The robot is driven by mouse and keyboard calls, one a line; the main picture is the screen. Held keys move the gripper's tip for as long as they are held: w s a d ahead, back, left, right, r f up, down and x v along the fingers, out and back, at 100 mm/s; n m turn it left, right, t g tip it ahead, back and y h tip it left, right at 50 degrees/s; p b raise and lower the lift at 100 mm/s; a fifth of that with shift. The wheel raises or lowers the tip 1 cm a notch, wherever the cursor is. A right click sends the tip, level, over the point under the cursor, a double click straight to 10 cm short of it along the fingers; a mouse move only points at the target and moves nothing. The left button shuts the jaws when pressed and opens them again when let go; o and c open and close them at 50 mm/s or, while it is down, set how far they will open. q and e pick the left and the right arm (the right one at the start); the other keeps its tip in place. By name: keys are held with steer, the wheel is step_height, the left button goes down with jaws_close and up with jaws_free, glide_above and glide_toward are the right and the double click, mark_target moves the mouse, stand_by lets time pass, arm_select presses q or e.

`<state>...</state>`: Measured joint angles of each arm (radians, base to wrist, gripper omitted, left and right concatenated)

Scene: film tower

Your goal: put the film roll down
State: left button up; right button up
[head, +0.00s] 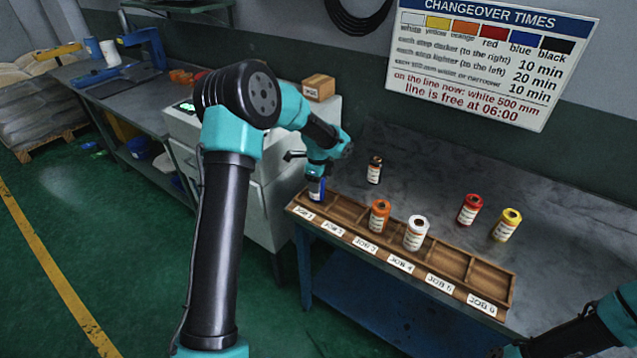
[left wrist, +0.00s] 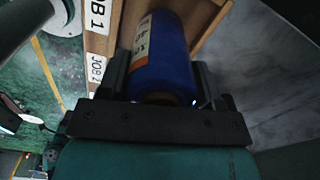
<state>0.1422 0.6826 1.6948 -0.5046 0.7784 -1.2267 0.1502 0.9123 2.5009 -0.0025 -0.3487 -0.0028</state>
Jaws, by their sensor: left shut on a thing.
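My left gripper (head: 318,172) is shut on the blue film roll (head: 316,190), which is upright at the Job 1 end of the wooden rack (head: 450,264). In the left wrist view the blue roll (left wrist: 160,62) is between the two fingers, beside the JOB 1 label. I cannot tell whether its base touches the rack floor. The orange roll (head: 380,216) stands in the Job 3 compartment and the white roll (head: 416,233) in Job 4. My right gripper (head: 497,352) is only partly visible at the bottom edge; its jaws are unclear.
The black roll (head: 375,170), red roll (head: 470,209) and yellow roll (head: 507,225) stand on the grey table (head: 580,240) behind the rack. The Job 2, 5 and 6 compartments look empty. A changeover times sign (head: 490,55) hangs on the wall.

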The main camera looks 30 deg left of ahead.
arm_select(q)
steer(key=shift+f, duration=0.25)
steer(key=shift+f, duration=0.1)
steer(key=o, duration=1)
step_height(320, 180, up, 12)
steer(key=shift+r, duration=0.15)
stand_by(0.6)
